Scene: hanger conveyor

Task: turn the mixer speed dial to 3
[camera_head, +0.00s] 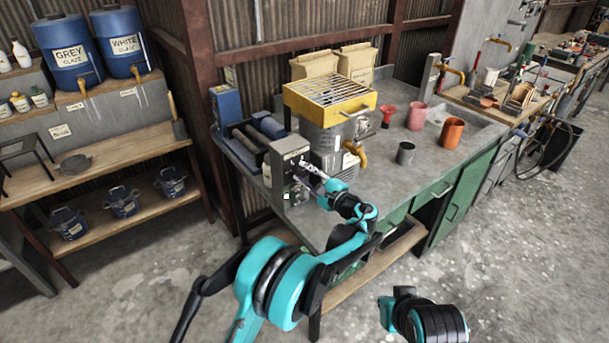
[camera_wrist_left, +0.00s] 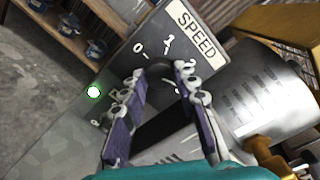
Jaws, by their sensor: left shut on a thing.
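The mixer is a metal drum (camera_head: 322,139) under a yellow-framed grate (camera_head: 331,96) on the bench. Its grey control box (camera_head: 279,166) stands at the bench's left end. In the left wrist view the dark panel (camera_wrist_left: 128,68) carries a white SPEED label (camera_wrist_left: 196,29), with numerals 0 and 1 readable and another partly hidden by a finger. The dark round speed dial (camera_wrist_left: 158,69) sits between the fingertips of my left gripper (camera_wrist_left: 160,80), which is shut on it. Its pointer cannot be made out. In the head view my left gripper (camera_head: 306,176) is at the box's front face.
A green light (camera_wrist_left: 94,92) glows on the panel. A yellow tap (camera_wrist_left: 268,157) is on the drum's side. My right arm shows at the bottom right.

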